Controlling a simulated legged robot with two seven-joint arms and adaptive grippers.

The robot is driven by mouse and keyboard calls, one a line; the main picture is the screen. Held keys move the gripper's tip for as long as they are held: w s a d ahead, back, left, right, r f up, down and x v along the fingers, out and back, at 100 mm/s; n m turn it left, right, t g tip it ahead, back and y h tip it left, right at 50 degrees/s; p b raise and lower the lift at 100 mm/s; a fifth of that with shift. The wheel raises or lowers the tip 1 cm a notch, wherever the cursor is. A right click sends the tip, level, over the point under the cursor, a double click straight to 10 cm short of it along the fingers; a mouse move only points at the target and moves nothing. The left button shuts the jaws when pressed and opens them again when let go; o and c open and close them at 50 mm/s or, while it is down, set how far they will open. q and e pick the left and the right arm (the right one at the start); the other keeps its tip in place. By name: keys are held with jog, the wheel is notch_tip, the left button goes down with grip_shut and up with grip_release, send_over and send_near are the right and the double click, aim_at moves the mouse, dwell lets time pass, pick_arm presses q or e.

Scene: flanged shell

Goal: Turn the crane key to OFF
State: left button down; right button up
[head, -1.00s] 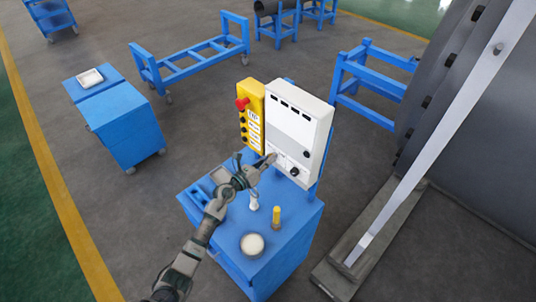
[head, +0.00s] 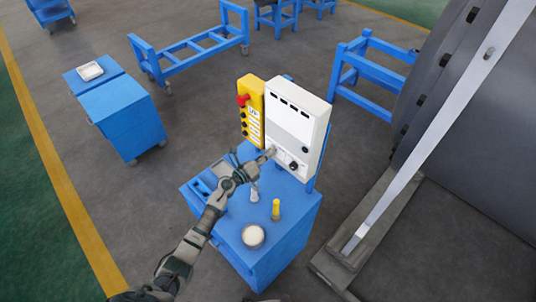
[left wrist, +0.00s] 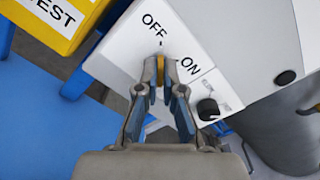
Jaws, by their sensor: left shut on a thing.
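The crane key (left wrist: 160,68) is a small brass-coloured piece on the white control box (head: 297,125), between the printed OFF and ON labels in the left wrist view. My left gripper (left wrist: 160,92) has its fingertips on either side of the key and is shut on it. The key's exact angle is partly hidden by the fingers. In the head view my left gripper (head: 269,153) reaches the lower left of the box's face. My right gripper does not show.
A black knob (left wrist: 208,109) sits right of the key. The yellow button pendant (head: 250,110) with a red button stands left of the box. A blue cart (head: 225,228) carries a white round container (head: 253,236) and a yellow-topped bottle (head: 276,210). A large grey cylinder (head: 470,130) stands at right.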

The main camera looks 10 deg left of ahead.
pick_arm(q)
jog(key=shift+f, duration=0.35)
jog(key=c, duration=1.3)
grip_release()
jog(key=shift+w+r, duration=0.1)
jog(key=v, duration=1.2)
jog(key=shift+w+a, duration=0.1)
